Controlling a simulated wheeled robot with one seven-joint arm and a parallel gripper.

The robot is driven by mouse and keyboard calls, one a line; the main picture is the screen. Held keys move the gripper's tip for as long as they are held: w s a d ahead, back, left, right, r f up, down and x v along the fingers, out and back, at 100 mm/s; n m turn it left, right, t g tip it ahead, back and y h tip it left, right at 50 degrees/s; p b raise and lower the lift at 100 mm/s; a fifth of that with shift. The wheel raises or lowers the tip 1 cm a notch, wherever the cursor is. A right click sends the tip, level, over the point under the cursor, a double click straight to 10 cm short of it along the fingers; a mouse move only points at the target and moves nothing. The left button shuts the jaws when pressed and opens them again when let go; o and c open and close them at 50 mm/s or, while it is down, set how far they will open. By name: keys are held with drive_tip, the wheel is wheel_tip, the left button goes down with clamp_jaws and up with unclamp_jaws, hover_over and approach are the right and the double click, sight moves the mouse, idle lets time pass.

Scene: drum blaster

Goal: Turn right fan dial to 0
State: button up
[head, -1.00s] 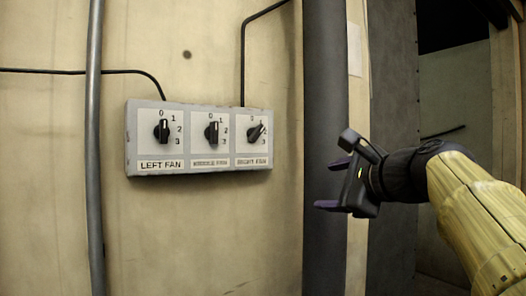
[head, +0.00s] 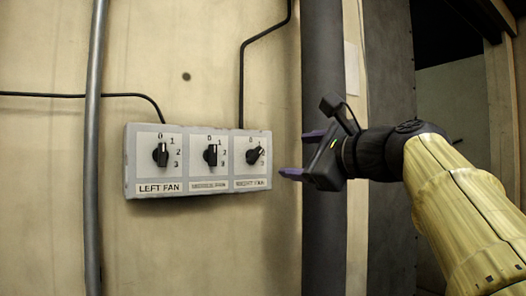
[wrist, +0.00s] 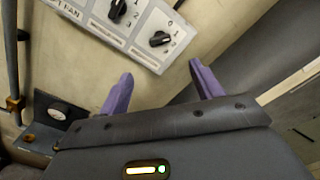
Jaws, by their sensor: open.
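The right fan dial (head: 253,153) is a black knob at the right end of a grey wall panel (head: 128,190). Its pointer is turned to the upper right, away from the upright position of the other two knobs. In the wrist view the dial (wrist: 159,39) sits above and between the fingertips, apart from them. My gripper (head: 296,155) is open and empty, with purple fingers (wrist: 160,85). It is to the right of the panel in the head view, touching nothing that I can see.
The left fan dial (head: 161,155) and middle dial (head: 211,155) share the panel, both upright. A thick dark vertical pipe (head: 323,240) stands right of the panel. A thin grey pipe (head: 94,150) runs at left. Black cables (head: 241,80) lead into the panel top.

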sight(258, 156)
drive_tip(key=p+x, duration=1)
drive_tip(key=x, duration=0.3)
drive_tip(key=shift+a+r, duration=0.1)
drive_tip(key=shift+r, duration=0.1)
drive_tip(key=shift+w+a+f, duration=0.2)
drive_tip(key=shift+w+a, duration=0.15)
drive_tip(key=shift+w, duration=0.1)
drive_tip(key=shift+d, duration=0.1)
drive_tip(key=c, duration=1)
